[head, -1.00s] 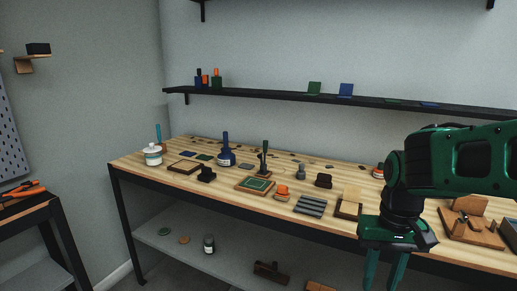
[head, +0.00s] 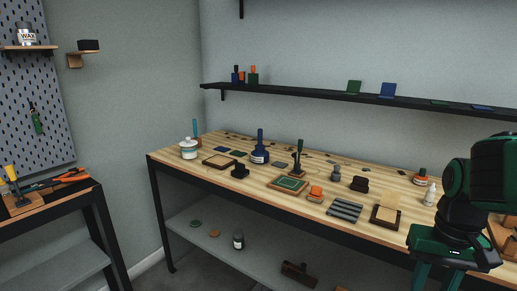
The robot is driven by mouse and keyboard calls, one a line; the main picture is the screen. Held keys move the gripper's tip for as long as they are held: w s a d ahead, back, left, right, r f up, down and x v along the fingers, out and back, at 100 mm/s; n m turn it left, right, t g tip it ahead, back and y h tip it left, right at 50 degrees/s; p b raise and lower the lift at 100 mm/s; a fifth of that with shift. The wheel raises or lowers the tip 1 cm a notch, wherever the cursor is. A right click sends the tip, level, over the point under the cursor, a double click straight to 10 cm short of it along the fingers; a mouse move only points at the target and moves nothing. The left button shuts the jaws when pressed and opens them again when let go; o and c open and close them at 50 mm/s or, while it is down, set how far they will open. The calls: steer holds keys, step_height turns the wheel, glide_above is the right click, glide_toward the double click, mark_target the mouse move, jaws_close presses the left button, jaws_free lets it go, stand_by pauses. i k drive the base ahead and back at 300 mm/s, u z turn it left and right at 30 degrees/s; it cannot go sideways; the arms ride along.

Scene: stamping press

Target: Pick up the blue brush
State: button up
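A slim blue-teal upright handle (head: 195,127) stands at the far left end of the workbench, behind a white jar (head: 188,150). It looks like the blue brush, but its lower part is hidden by the jar and I cannot tell whether it stands in it. My gripper (head: 437,281) is at the lower right, in front of the bench and far from the handle. Its two green fingers are apart, with nothing seen between them; their tips are cut off by the bottom edge.
A black wall shelf (head: 310,94) hangs above. A side table (head: 60,213) with tools stands left, with floor between.

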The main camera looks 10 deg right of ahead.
mark_target(260, 145)
steer(key=u, duration=0.55)
steer(key=k, duration=1.3)
steer(key=u, duration=0.75)
steer(key=i, duration=2.1)
steer(key=z, duration=0.35)
steer(key=i, duration=1.15)
steer(key=z, duration=1.4)
steer(key=i, duration=1.1)
steer(key=z, duration=0.65)
